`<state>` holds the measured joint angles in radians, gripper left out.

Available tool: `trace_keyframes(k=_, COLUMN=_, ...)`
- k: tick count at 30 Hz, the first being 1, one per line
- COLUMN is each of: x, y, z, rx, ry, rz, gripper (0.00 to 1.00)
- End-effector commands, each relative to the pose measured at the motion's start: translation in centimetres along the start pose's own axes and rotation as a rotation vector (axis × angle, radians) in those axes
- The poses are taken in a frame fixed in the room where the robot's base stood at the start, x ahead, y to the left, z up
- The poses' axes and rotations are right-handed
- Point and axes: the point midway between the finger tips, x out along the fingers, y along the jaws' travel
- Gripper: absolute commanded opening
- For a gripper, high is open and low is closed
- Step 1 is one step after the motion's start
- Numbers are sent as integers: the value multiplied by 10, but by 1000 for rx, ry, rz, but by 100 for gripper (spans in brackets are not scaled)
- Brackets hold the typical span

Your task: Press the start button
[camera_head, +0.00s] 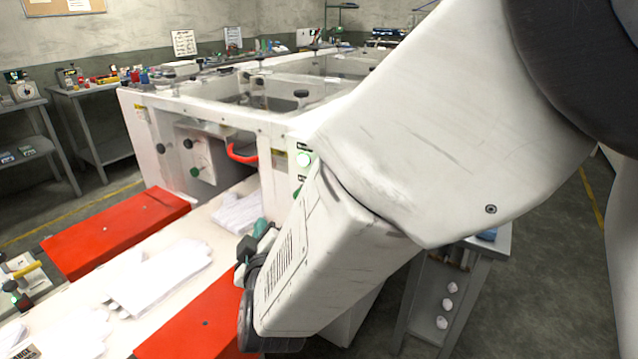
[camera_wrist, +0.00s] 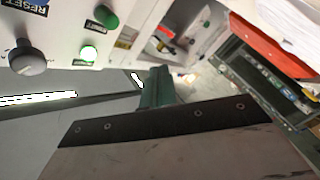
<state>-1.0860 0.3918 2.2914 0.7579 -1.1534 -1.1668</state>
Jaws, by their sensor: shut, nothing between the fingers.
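The control panel (camera_wrist: 135,10) of the white machine shows at the top of the wrist view. It bears a green button (camera_wrist: 107,17) and a brightly lit green one (camera_wrist: 89,53); their small labels are too blurred to read, so I cannot tell which is start. In the head view a lit green button (camera_head: 304,159) shows at the machine's corner, just above my arm. My gripper (camera_wrist: 157,88) is shut and empty, its green fingers below and right of the buttons in the wrist view, apart from them. In the head view its teal fingers (camera_head: 262,229) are partly hidden by my arm.
A grey knob (camera_wrist: 27,58) sits left of the buttons, near a blue RESET label (camera_wrist: 24,5). Red covers (camera_head: 115,232) and white gloves (camera_head: 160,275) lie along the machine's front bed. A red handle (camera_head: 242,154) is left of the panel. A grey cart (camera_head: 455,290) stands at right.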

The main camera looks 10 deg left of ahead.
Motion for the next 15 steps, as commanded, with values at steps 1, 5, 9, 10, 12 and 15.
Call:
trace_keyframes(k=1, x=0, y=0, z=0, rx=0, ry=0, rz=0, gripper=0)
trace_keyframes(k=5, x=1, y=1, z=1, rx=1, ry=0, rz=0, gripper=0)
trace_keyframes(k=9, x=8, y=6, z=6, rx=3, ry=-3, rz=1, gripper=0)
trace_keyframes(k=10, x=10, y=8, z=8, rx=2, ry=-3, rz=2, gripper=0)
trace_keyframes(k=12, x=16, y=12, z=12, rx=2, ry=-3, rz=2, gripper=0)
trace_keyframes(k=15, x=26, y=20, z=20, rx=2, ry=-4, rz=1, gripper=0)
